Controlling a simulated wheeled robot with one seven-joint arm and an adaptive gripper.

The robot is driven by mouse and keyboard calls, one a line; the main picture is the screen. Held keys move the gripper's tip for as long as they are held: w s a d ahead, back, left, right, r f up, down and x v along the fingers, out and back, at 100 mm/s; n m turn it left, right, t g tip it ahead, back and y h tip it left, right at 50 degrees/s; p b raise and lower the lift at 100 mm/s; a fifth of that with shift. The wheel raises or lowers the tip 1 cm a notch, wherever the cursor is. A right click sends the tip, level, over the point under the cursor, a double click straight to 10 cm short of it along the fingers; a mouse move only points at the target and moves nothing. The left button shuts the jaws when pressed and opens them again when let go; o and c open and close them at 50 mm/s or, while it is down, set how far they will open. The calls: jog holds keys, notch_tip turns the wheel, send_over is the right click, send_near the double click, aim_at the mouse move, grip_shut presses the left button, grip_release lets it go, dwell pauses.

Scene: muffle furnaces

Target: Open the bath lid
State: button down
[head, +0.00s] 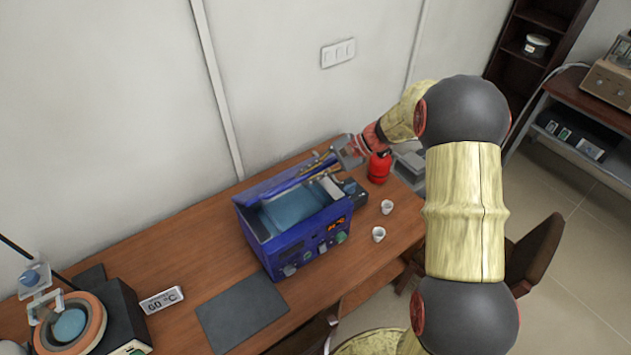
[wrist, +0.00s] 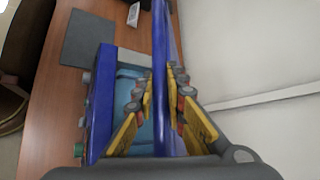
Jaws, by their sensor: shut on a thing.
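The blue water bath (head: 312,238) stands on the wooden bench, with knobs and a lit display on its front. Its blue lid (head: 285,182) is raised, standing steeply along the back edge, and the water inside (head: 290,209) shows. My gripper (head: 322,166) is at the right end of the lid. In the wrist view, the yellow fingers of my gripper (wrist: 164,82) lie on both sides of the upright lid (wrist: 160,35) and are shut on it. The open bath (wrist: 103,75) is to the lid's left there.
Two white cups (head: 383,218) and a red bottle (head: 379,167) stand right of the bath. A dark mat (head: 242,312), a temperature display (head: 162,299) and a round heating device (head: 70,325) are to the left. The wall (head: 120,120) is close behind the lid.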

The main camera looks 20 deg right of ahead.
jog(key=w+a+r+p, duration=0.2)
jog(key=w+r+p, duration=0.1)
jog(key=w, duration=0.4)
jog(key=w+a+r+m+g+h+p, duration=0.1)
jog(key=w+a+r+p, duration=0.2)
jog(key=w, duration=0.5)
jog(key=w+a+r+g+p, duration=0.1)
jog(key=w+a+r+p, duration=0.1)
jog(key=w, duration=0.5)
jog(key=shift+w+a+r+m+p, duration=0.15)
jog(key=shift+w+r+m+p, duration=0.15)
jog(key=shift+r+p, duration=0.55)
jog(key=shift+f, duration=0.25)
jog(key=c, duration=1.8)
grip_release()
jog(key=shift+g, duration=0.3)
